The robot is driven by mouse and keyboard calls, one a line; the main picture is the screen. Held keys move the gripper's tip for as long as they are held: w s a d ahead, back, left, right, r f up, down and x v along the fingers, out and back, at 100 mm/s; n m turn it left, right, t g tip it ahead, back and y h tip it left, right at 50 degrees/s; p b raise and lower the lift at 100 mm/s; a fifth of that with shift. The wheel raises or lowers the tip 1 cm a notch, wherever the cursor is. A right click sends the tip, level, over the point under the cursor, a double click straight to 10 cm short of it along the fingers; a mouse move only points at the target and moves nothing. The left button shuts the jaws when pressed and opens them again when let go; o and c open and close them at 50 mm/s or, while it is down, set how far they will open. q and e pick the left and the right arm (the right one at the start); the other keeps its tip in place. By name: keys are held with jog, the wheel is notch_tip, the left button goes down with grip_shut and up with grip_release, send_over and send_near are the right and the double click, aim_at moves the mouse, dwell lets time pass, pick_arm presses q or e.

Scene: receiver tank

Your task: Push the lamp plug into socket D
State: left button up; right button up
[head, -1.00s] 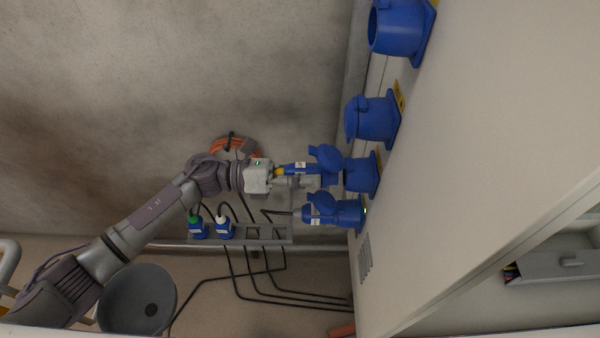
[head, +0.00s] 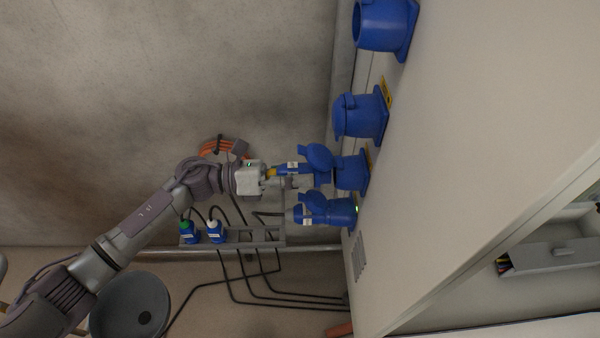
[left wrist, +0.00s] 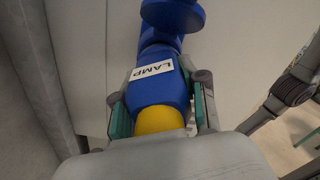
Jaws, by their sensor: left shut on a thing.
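The lamp plug (head: 286,169) is blue with a yellow rear end and a white label. The label reads LAMP in the left wrist view, where the plug (left wrist: 158,88) sits between the two fingers. My left gripper (head: 284,177) is shut on it and holds it level, nose toward the cabinet. The plug is in line with the third blue socket from the top (head: 350,172), at its mouth beside the raised round lid (head: 318,158). I cannot tell how deep it sits. The socket letters are too small to read. My right gripper is not in view.
Two more sockets (head: 362,115) (head: 385,25) are above on the cabinet (head: 480,120). A grey rack (head: 262,238) holds green-topped (head: 188,232) and white-topped (head: 215,232) plugs with hanging cables.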

aim_at(316, 174)
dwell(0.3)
pick_arm(q)
jog(key=shift+d+b, duration=0.55)
jog(key=shift+d, duration=1)
